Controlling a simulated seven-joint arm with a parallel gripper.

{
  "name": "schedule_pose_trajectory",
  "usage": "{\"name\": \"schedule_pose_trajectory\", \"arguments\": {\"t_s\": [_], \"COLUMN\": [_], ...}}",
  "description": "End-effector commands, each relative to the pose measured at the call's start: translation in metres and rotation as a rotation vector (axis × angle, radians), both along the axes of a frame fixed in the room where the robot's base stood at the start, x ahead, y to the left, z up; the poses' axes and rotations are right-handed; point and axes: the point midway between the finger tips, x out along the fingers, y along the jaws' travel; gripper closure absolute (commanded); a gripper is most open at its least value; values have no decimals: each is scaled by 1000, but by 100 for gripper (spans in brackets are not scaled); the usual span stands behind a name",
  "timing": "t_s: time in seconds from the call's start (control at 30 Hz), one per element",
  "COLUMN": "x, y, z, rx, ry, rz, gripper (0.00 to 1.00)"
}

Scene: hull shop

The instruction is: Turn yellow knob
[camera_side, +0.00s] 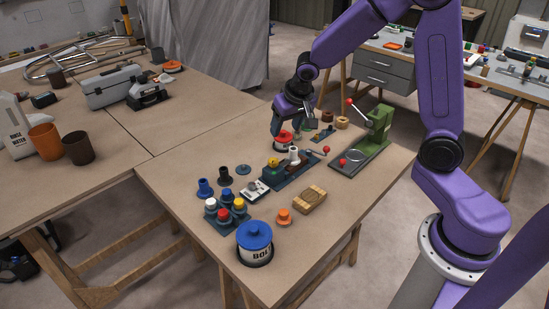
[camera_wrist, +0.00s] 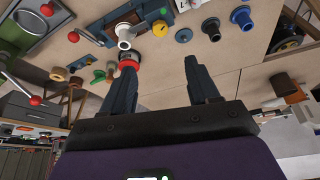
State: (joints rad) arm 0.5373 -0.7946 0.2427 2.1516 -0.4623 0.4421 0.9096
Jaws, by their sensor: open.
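The yellow knob (camera_side: 272,163) sits at the left end of a dark blue base (camera_side: 289,177) on the near wooden table. It also shows as a round yellow disc in the wrist view (camera_wrist: 160,28), beside a white cylinder (camera_wrist: 124,32). My gripper (camera_side: 292,127) is above the table, behind the blue base and apart from the knob. In the wrist view my gripper (camera_wrist: 160,68) has its two fingers spread with nothing between them. A red round part (camera_side: 284,137) is just below the gripper in the side view; it shows beside the left finger in the wrist view (camera_wrist: 129,60).
A red-ball lever (camera_side: 326,150) sticks out from the base. A green press (camera_side: 377,125) stands to the right. A wooden block (camera_side: 310,200) lies in front.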

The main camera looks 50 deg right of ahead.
Motion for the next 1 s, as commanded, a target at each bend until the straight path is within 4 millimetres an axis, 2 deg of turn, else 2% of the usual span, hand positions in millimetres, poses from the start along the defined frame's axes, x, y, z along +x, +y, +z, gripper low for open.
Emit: {"name": "schedule_pose_trajectory", "arguments": {"t_s": [1.0], "x": [48], "y": [-13], "z": [-126], "rx": [0], "ry": [4], "rz": [4], "gripper": [40]}}
